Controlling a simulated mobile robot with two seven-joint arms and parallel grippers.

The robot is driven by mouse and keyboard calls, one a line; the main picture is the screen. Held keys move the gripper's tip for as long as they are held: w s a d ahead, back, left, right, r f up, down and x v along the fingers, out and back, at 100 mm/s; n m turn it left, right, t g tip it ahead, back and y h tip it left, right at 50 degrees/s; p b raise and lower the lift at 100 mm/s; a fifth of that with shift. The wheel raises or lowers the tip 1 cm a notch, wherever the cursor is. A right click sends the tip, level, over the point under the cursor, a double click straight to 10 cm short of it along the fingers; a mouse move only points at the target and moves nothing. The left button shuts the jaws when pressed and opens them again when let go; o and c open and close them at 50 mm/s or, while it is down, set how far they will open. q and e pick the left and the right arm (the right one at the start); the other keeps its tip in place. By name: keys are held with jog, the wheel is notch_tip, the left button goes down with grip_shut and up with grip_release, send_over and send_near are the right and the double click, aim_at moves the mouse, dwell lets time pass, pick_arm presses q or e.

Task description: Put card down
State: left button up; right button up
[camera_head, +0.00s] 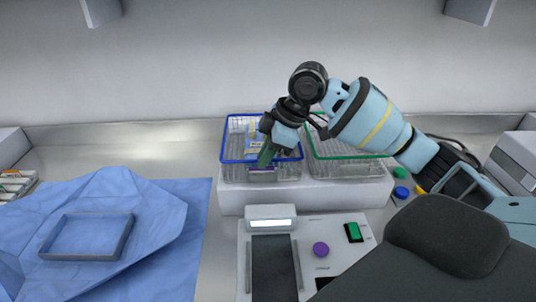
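My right gripper (272,137) reaches in from the right and hangs over the blue-rimmed wire basket (231,171). A flat dark green piece, which looks like the card (266,154), sticks down from between its fingers at a slant, in front of the basket's contents. The fingers look closed on it, but they are small and partly hidden. A light blue and yellow packet (252,132) stands in the basket behind the gripper. My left gripper is not in view.
A green-rimmed wire basket (345,168) stands beside the blue one on a white ledge (232,202). In front is a panel (312,247) with a purple knob (320,249) and a green switch (353,232). A grey tray (88,257) lies on blue cloth (160,215) at left.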

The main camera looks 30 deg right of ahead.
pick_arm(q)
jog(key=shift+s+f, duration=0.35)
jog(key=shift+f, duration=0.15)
pick_arm(e)
jog(key=shift+g, duration=0.5)
jog(key=f, duration=0.4)
jog(key=shift+s+a+f, duration=0.1)
jog(key=shift+s+f, duration=0.25)
jog(key=shift+s, duration=0.05)
jog(key=shift+w+r, duration=0.1)
jog(key=shift+r, duration=0.4)
jog(key=d+r, duration=0.1)
jog(key=r, duration=0.3)
jog(key=d+r, duration=0.1)
jog(key=r, duration=0.1)
jog(key=shift+w+d+r+p, duration=0.2)
jog(key=shift+d+p, duration=0.15)
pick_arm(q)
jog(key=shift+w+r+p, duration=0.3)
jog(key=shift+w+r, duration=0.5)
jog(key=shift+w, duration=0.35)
pick_arm(e)
jog(key=v, duration=0.6)
jog(key=shift+s+a, duration=0.15)
jog(key=shift+s, duration=0.1)
